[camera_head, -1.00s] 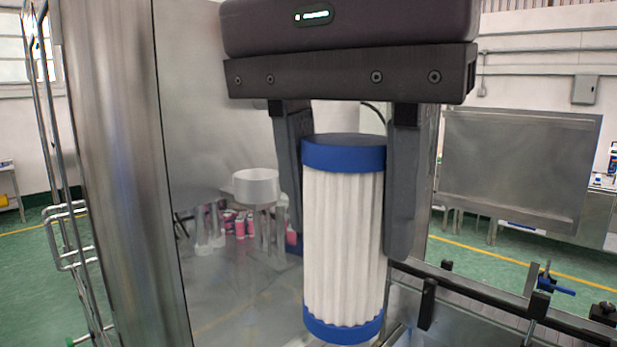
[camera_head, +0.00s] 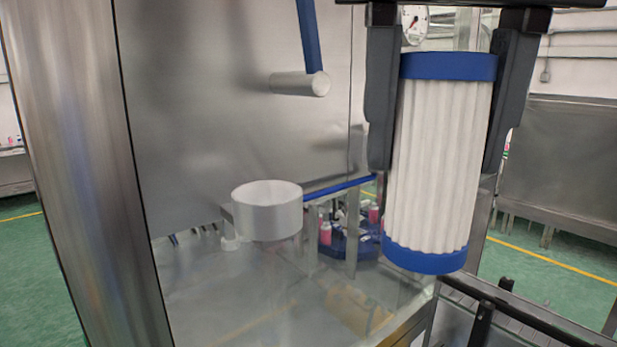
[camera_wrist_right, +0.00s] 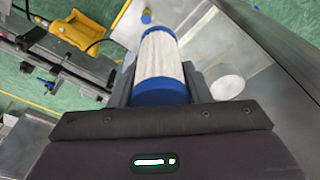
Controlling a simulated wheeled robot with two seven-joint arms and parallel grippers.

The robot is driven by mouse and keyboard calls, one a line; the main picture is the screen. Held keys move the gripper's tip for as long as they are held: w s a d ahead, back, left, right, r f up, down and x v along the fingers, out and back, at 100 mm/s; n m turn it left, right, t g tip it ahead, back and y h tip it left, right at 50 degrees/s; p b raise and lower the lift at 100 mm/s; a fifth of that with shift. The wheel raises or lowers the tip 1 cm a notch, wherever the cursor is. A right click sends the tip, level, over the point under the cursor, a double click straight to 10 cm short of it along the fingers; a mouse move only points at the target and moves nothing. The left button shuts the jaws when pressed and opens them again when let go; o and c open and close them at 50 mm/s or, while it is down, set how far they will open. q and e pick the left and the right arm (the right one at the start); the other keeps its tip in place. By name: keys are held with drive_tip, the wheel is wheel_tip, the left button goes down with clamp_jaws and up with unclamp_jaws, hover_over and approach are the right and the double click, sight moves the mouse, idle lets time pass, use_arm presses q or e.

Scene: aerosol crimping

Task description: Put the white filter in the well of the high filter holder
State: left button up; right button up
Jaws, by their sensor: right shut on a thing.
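The white filter (camera_head: 436,165) is a pleated cylinder with blue end caps. My right gripper (camera_head: 438,150) is shut on it, with one finger on each side near the upper cap. The filter hangs nearly upright, slightly tilted, at the right of the head view. It also shows in the right wrist view (camera_wrist_right: 160,65) between the fingers. The high filter holder (camera_head: 267,212), a round white cup, stands to the left of the filter and apart from it. In the right wrist view a pale disc-like shape (camera_wrist_right: 227,88) lies right of the gripper. My left gripper is not in view.
A steel column (camera_head: 85,170) stands at the left, beside a large metal panel (camera_head: 200,100). A blue rod with a white cylinder (camera_head: 300,84) hangs above the holder. Pink cans (camera_head: 374,213) stand behind, and a conveyor rail (camera_head: 520,315) runs at lower right.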

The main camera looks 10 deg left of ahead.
drive_tip(key=shift+s+a+f+b, duration=0.2)
drive_tip(key=shift+a+f+b, duration=0.25)
drive_tip(key=shift+a+b, duration=0.25)
drive_tip(key=w+a, duration=0.3)
drive_tip(key=a, duration=0.1)
drive_tip(key=w+a+f+p, duration=0.1)
drive_tip(key=w+a, duration=0.2)
drive_tip(key=w+a+f, duration=0.1)
drive_tip(key=w+a, duration=0.2)
drive_tip(key=a, duration=0.1)
drive_tip(key=shift+w+a+f+p, duration=0.1)
drive_tip(key=shift+w+a+p, duration=0.05)
drive_tip(key=shift+a+p, duration=0.15)
drive_tip(key=shift+f+b, duration=0.3)
drive_tip(key=shift+w+r, duration=0.1)
drive_tip(key=shift+r, duration=0.05)
drive_tip(key=o, duration=1)
drive_tip(key=shift+f, duration=0.2)
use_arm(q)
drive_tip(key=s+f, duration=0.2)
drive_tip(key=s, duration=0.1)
